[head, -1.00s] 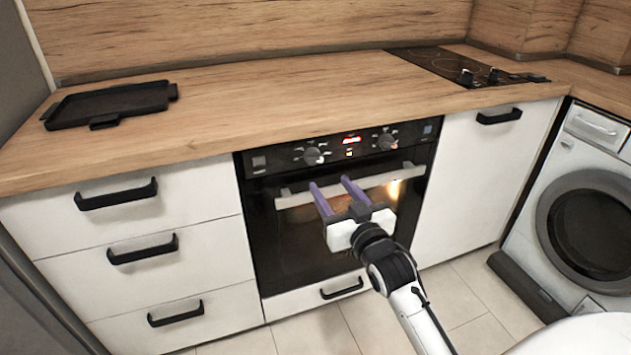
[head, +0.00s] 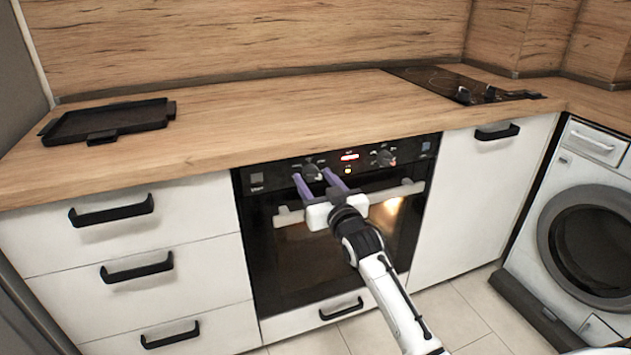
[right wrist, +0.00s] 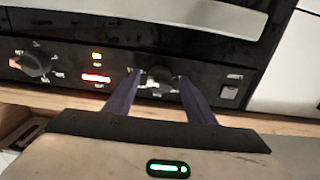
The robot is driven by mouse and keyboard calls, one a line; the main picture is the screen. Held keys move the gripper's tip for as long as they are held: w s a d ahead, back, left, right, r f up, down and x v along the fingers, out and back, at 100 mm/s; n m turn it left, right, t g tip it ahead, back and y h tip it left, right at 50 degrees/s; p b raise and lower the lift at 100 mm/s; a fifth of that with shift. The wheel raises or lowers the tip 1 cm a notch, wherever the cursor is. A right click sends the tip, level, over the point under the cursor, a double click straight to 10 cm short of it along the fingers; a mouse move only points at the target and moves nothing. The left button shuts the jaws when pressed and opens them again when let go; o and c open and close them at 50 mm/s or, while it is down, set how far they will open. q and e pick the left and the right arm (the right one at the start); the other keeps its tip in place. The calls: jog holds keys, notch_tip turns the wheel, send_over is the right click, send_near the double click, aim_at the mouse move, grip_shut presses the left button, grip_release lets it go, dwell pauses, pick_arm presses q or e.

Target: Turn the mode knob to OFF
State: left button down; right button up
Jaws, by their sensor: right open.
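My right gripper (head: 313,175) is open at the oven's control panel, its two purple fingers pointing at the left knob (head: 311,170). In the right wrist view, which shows the panel upside down, this round dark knob (right wrist: 161,77) sits between the fingertips, one on each side. I cannot tell whether they touch it. A second knob (head: 384,158) is on the right of the panel and shows at the left of the wrist view (right wrist: 33,64). The markings are too small to read, so I cannot tell which knob is the mode knob or its setting. My left gripper is not in view.
A lit red display (head: 349,157) lies between the knobs. The oven door handle (head: 400,191) runs just below the panel. The worktop (head: 250,120) overhangs above, with a black tray (head: 110,120) and a hob (head: 455,82) on it.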

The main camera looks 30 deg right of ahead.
jog(key=c, duration=1)
jog(key=shift+n, duration=0.3)
jog(key=shift+c, duration=0.2)
